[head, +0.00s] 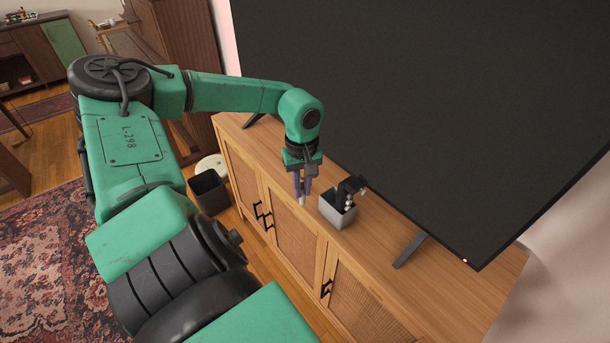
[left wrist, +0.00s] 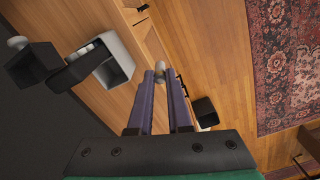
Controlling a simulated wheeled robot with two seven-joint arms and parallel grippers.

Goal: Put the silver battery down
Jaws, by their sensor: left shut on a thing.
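My left gripper (head: 302,186) is shut on the silver battery (head: 302,201), a small pale grey piece that shows just below its fingertips. The fingers point down over the front part of the wooden cabinet top (head: 375,235). In the left wrist view the battery (left wrist: 161,72) sits between the tips of the two purple-grey fingers (left wrist: 160,80). I cannot tell whether the battery touches the wood. My right gripper is not in view.
A grey open box (head: 330,212) stands just right of the gripper, with a black item (head: 350,188) at its rim. A large dark screen (head: 420,100) stands behind. A dark bin (head: 208,192) is on the floor. The cabinet top's right part is mostly clear.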

